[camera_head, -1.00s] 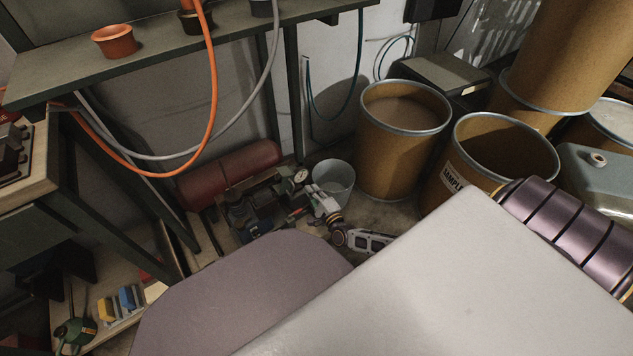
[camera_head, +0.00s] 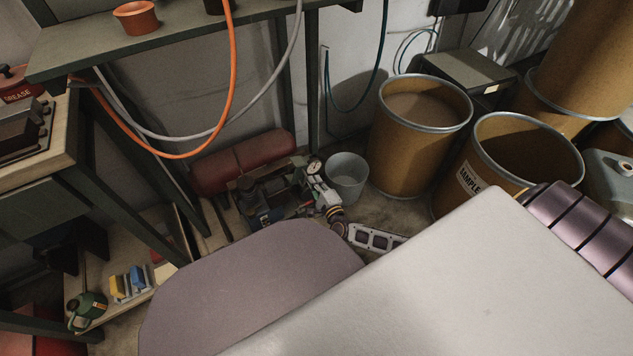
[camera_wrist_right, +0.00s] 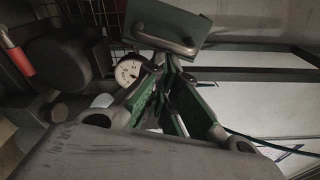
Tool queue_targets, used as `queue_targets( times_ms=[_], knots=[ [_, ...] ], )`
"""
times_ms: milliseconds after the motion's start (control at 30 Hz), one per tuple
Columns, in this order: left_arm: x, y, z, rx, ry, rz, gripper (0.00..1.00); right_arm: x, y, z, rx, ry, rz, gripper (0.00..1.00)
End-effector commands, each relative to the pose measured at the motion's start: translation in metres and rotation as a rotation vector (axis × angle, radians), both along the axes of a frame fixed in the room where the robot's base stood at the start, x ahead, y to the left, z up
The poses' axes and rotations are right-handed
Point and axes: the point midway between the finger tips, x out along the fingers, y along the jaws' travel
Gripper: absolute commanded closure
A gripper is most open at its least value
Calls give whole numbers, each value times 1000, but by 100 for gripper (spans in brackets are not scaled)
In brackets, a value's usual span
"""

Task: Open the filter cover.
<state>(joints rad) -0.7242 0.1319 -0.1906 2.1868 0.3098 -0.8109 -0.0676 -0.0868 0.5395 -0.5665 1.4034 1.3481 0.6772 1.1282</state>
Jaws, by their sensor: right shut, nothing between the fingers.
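My right gripper (camera_head: 319,190) is beside the compressor at the back of the floor, near its round pressure gauge (camera_head: 313,167). In the right wrist view its fingers (camera_wrist_right: 173,66) come together at the tips, shut and empty. Just beyond the tips is a green block (camera_wrist_right: 185,22) with a grey metal handle (camera_wrist_right: 165,32). It may be the filter cover, and I cannot tell whether the tips touch it. The gauge (camera_wrist_right: 130,70) is left of the fingers. In the head view the cover is too small to make out. My left gripper is not in view.
The compressor's red tank (camera_head: 243,162) lies by the wall. A grey bucket (camera_head: 347,178) stands close to the right of the gripper. Brown drums (camera_head: 415,135) crowd the right. A bench (camera_head: 90,45) with hanging hoses (camera_head: 228,75) overhangs the left.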

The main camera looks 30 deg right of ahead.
Motion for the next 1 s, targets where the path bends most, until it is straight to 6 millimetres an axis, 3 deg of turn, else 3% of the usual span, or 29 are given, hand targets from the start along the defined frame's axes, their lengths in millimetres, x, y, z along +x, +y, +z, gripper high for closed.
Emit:
queue_targets(
  times_ms=[367,1000],
  knots=[
    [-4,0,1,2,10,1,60,0,1,2,-20,0,-1,100],
    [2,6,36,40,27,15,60,-1,14,21,-279,-8,-1,100]
  ],
)
